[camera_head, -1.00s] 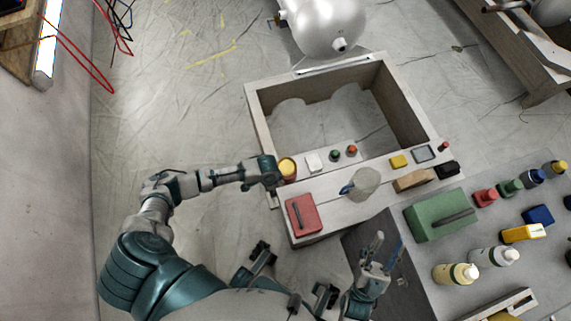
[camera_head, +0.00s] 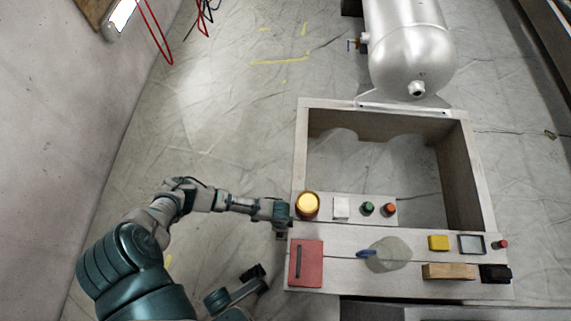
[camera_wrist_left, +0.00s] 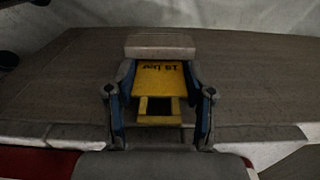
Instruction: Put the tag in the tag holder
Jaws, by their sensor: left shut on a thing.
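My left gripper (camera_head: 284,213) is at the left edge of the wooden console (camera_head: 330,231), beside the round yellow button. In the left wrist view the gripper (camera_wrist_left: 161,112) is shut on a yellow tag (camera_wrist_left: 160,82) with dark lettering that reads upside down and a square opening. A light grey block (camera_wrist_left: 160,45), possibly the tag holder, is at the tag's far end. I cannot tell whether the tag is inside it or only against it. The tag is too small to make out in the head view.
The console carries the yellow button (camera_head: 307,205), a white block (camera_head: 341,207), a red box (camera_head: 306,262), a rounded translucent object (camera_head: 390,254) and several small parts. A silver tank (camera_head: 409,48) stands behind. The sheeted floor (camera_head: 215,130) left of the console is clear.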

